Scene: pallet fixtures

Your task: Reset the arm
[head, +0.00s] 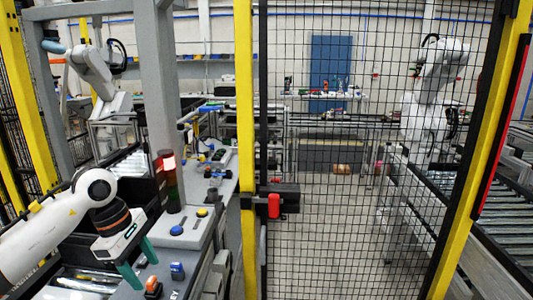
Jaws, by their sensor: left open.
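My left arm comes in from the left edge of the head view, white with a dark ring at the wrist. My left gripper (146,274) has two teal fingers that point down and stand apart, open, with nothing seen between them. It hangs over the near end of the grey workbench and the edge of a tray of metal parts (85,283). An orange item (153,287) and a blue item (177,271) lie close to the fingertips, on the right side. My right gripper is not in view.
A grey box with blue and yellow buttons (190,228) stands right of the gripper, below a lit red stack light (168,162). A grey post (158,90) rises behind. A yellow post (245,130) and black mesh fence (340,170) close off the right. Other white robot arms (438,70) stand beyond.

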